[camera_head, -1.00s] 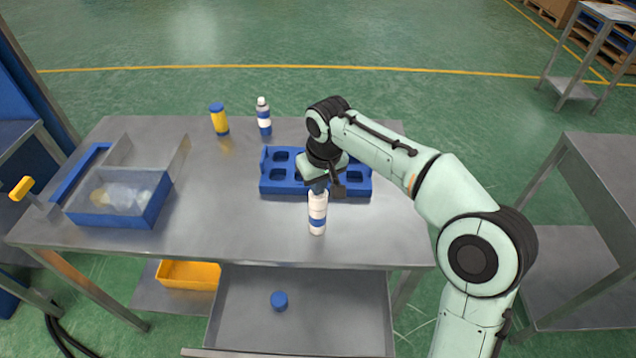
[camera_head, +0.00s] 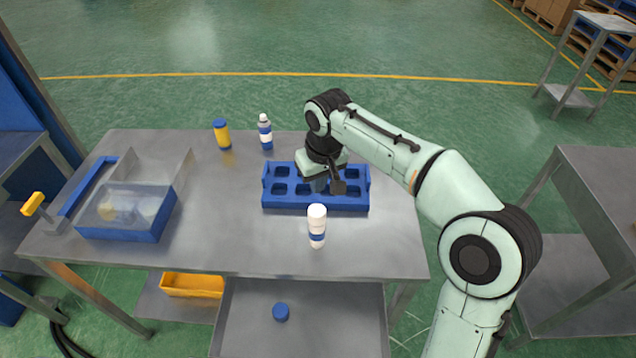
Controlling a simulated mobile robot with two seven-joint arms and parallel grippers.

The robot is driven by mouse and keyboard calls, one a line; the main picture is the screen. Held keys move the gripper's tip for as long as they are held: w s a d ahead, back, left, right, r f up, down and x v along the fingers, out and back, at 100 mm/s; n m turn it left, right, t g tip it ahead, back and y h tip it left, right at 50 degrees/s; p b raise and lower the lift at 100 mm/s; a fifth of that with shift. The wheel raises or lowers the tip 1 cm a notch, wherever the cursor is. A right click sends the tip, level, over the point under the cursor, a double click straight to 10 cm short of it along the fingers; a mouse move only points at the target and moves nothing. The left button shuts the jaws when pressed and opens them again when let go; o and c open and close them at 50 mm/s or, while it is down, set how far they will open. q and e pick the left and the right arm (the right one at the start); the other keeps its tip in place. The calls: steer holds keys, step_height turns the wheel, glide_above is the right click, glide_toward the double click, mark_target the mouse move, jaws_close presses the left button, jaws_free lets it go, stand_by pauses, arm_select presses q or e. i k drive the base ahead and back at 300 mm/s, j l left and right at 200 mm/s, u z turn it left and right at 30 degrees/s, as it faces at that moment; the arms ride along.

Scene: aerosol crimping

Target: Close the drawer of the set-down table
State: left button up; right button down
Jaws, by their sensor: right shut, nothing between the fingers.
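The set-down table (camera_head: 225,240) is a grey metal table in the middle of the view. The drawer's front is cut off by the bottom of the picture. My right gripper (camera_head: 327,192) is shut and empty, above the blue rack on the tabletop, behind a white can with a blue band (camera_head: 317,228). It is well above and behind the drawer. My left gripper is not in view.
The blue rack (camera_head: 285,203) stands mid-table. A yellow can with a blue lid (camera_head: 222,135) and a white-and-blue bottle (camera_head: 265,133) stand behind it. A blue bin with a clear cover (camera_head: 130,225) is at left. A yellow bin (camera_head: 192,285) sits on the lower shelf.

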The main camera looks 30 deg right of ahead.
mark_target(327, 319)
steer(key=k, duration=1.5)
